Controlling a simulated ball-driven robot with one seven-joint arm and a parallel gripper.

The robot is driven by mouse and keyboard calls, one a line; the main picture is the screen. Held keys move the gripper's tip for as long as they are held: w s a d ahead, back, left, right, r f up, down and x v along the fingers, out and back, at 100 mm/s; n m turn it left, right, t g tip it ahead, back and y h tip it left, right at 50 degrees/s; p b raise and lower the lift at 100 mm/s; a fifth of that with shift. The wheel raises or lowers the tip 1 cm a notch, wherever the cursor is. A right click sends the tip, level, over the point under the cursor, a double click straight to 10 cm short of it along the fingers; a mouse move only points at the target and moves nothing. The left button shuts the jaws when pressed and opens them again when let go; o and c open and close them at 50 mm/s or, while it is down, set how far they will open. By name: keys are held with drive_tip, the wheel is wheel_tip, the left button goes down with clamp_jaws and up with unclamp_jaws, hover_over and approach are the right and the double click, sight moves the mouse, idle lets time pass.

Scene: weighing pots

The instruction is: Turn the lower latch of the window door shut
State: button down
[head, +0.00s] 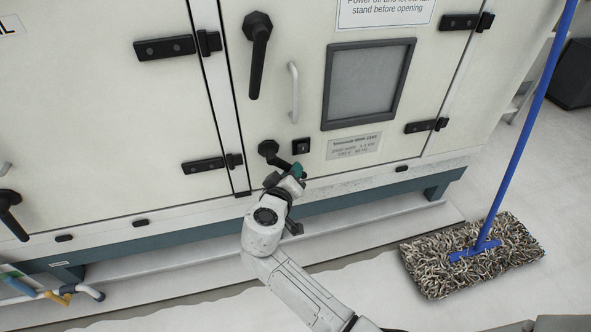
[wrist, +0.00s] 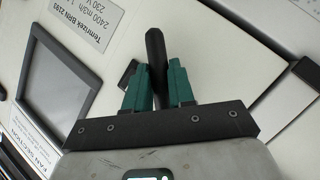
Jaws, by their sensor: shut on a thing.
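The window door (head: 310,60) is cream, with a dark-framed window, and looks closed. Its lower latch (head: 270,149) is a black lever near the door's bottom left corner. The lever slants down and right from its pivot into my gripper (head: 297,171). In the wrist view the black lever (wrist: 154,46) stands between the green fingers of my gripper (wrist: 159,75), which is shut on it. The lever's gripped end is partly hidden by the fingers. The upper latch (head: 257,55) of the same door is a black lever pointing down.
A grey handle (head: 293,92) and a small black keyhole block (head: 301,146) are on the door near the latch. Black hinges (head: 458,22) line its right edge. A neighbouring door (head: 90,110) is on the left. A blue-handled mop (head: 470,262) stands on the floor at right.

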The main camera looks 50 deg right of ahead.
drive_tip(key=w+a+f+m+t+y+p, duration=0.1)
drive_tip(key=w+a+m+t+y, duration=0.1)
drive_tip(key=a+m+y, duration=0.3)
drive_tip(key=shift+w+f+m+y+p, duration=0.3)
drive_tip(key=shift+w+m+y+p, duration=0.1)
drive_tip(key=shift+w+m+y, duration=0.45)
drive_tip(key=shift+s+a+t, duration=0.1)
drive_tip(key=shift+a+t, duration=0.05)
drive_tip(key=shift+t, duration=0.15)
drive_tip(key=c, duration=1)
unclamp_jaws()
drive_tip(key=shift+o, duration=0.2)
drive_tip(key=p+v, duration=0.4)
drive_tip(key=v, duration=0.6)
drive_tip(key=shift+s+a+r, duration=0.15)
drive_tip(key=shift+s+r, duration=0.1)
drive_tip(key=shift+s, duration=0.05)
